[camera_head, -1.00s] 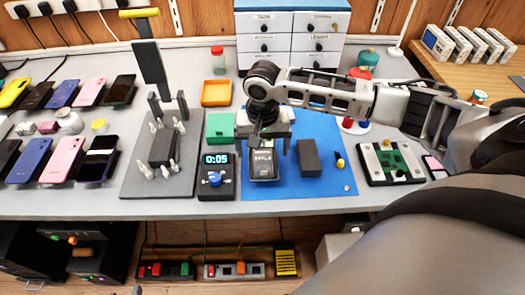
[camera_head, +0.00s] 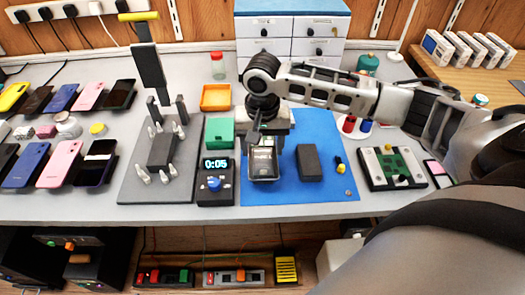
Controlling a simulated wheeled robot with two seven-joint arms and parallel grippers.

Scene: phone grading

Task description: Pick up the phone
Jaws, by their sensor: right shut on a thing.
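My left gripper is not in view.
A timer box (camera_head: 215,185) stands left of the tray, and a black block (camera_head: 309,162) right of it. A green box (camera_head: 220,131) and a grey fixture with pegs (camera_head: 139,185) are further left. The blue mat (camera_head: 320,190) has free room at its front right.

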